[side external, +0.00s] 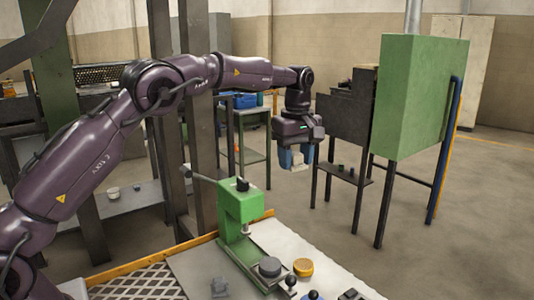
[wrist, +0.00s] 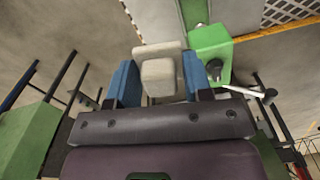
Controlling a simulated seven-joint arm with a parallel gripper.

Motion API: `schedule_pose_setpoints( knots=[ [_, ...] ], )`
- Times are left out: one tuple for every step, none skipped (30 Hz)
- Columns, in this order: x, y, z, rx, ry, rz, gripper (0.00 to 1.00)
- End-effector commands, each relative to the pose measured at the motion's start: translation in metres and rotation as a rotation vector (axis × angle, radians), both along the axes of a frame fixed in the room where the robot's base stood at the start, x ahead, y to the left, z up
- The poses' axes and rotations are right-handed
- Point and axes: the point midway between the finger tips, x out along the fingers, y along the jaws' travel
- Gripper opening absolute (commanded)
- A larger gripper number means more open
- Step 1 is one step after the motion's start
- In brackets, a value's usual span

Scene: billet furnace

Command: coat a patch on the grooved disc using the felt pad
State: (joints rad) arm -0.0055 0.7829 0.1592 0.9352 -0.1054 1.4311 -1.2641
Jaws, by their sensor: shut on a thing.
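My gripper (side external: 296,157) hangs in the air behind and to the right of the green press in the side external view. Its blue fingers are shut on a pale felt pad (side external: 299,167). In the wrist view the felt pad (wrist: 158,50) sits between the two blue fingers of my gripper (wrist: 160,78). A grey disc (side external: 270,266) lies on the base of the press and a yellow-orange disc (side external: 303,267) lies just right of it. Both are well below and apart from the pad. I cannot make out grooves on either one.
The green press (side external: 240,205) with its lever handle stands on the workbench (side external: 205,270). Small dark-knobbed items (side external: 313,295) sit at the front edge. A large green cabinet (side external: 415,95) on legs stands to the right. The air between my gripper and the bench is open.

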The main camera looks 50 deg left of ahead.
Motion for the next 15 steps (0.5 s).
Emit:
schedule_pose_setpoints(
  knots=[
    [0.005,-0.008,-0.002,-0.001,-0.002,-0.026,0.27],
    [0.008,-0.011,-0.003,-0.002,0.000,-0.039,0.27],
    [0.010,-0.016,-0.004,-0.004,0.000,-0.055,0.27],
    [0.013,-0.020,-0.004,-0.004,0.000,-0.067,0.27],
    [0.015,-0.023,-0.005,-0.005,-0.001,-0.079,0.27],
    [0.017,-0.028,-0.006,-0.008,-0.001,-0.096,0.27],
    [0.019,-0.032,-0.007,-0.008,0.000,-0.109,0.27],
    [0.018,-0.031,-0.013,-0.009,0.004,-0.108,0.27],
    [0.018,-0.030,-0.021,-0.008,0.005,-0.105,0.27],
    [0.018,-0.030,-0.027,-0.008,0.005,-0.105,0.27],
    [0.017,-0.030,-0.032,-0.008,0.005,-0.105,0.27],
    [0.017,-0.030,-0.040,-0.008,0.005,-0.104,0.27],
    [0.018,-0.030,-0.047,-0.008,0.005,-0.104,0.27],
    [0.017,-0.030,-0.053,-0.009,0.005,-0.104,0.27],
    [0.017,-0.030,-0.061,-0.008,0.005,-0.104,0.27]
  ],
)
